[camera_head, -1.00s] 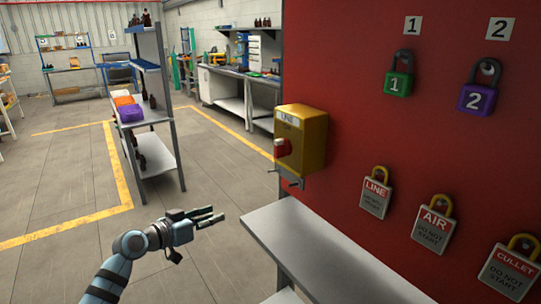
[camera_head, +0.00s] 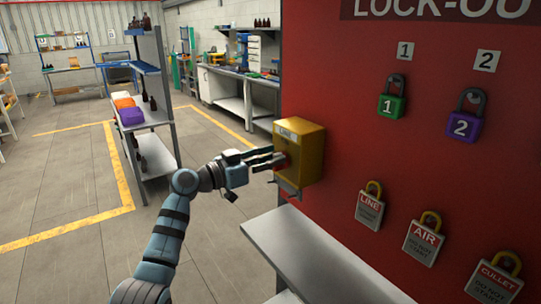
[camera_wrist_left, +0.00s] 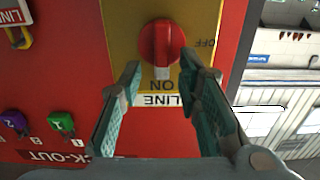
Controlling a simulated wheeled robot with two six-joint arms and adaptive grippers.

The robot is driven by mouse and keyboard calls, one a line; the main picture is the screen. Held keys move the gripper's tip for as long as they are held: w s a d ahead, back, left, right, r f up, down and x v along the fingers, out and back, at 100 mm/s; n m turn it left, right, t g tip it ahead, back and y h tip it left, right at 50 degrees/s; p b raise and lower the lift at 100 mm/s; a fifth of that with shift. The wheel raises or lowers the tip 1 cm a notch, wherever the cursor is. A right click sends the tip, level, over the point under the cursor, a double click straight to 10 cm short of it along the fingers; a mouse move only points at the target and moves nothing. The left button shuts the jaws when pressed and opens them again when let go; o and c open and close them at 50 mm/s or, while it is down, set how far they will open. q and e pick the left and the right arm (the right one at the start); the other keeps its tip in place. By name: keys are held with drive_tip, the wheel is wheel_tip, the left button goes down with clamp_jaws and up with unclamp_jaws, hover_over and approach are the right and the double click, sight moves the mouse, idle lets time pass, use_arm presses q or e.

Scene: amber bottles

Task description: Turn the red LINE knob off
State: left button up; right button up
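The red LINE knob (camera_wrist_left: 161,44) sits on the face of the yellow box (camera_head: 308,150), which is mounted at the left edge of the red board. In the left wrist view the knob's white mark points at the word ON, and OFF is printed to its side. My left gripper (camera_head: 279,159) is at the box face; in the left wrist view its fingers (camera_wrist_left: 168,75) are open, apart on either side of the knob's near end. I cannot tell whether they touch it. In the head view the fingers mostly hide the knob. My right gripper is not in view.
The red board (camera_head: 350,120) carries padlocks 1 (camera_head: 392,98) and 2 (camera_head: 467,115) and several tagged locks, including LINE (camera_head: 369,207) and AIR (camera_head: 425,239). A grey shelf (camera_head: 310,255) juts out below the box. A rack (camera_head: 150,110) stands beyond on the left.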

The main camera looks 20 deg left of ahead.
use_arm(q)
drive_tip(key=shift+a, duration=0.1)
drive_tip(key=shift+c, duration=0.6)
drive_tip(key=shift+w, duration=0.1)
clamp_jaws()
drive_tip(key=shift+f+n, duration=0.1)
drive_tip(key=shift+n, duration=0.3)
drive_tip(key=n, duration=0.5)
drive_tip(key=a+f+n+p, duration=0.1)
drive_tip(key=n, duration=0.5)
drive_tip(key=w+n+p, duration=0.1)
drive_tip(key=n, duration=0.5)
drive_tip(key=shift+w+a+f, duration=0.1)
drive_tip(key=shift+a+f, duration=0.1)
drive_tip(key=shift+f, duration=0.2)
drive_tip(key=shift+f, duration=0.1)
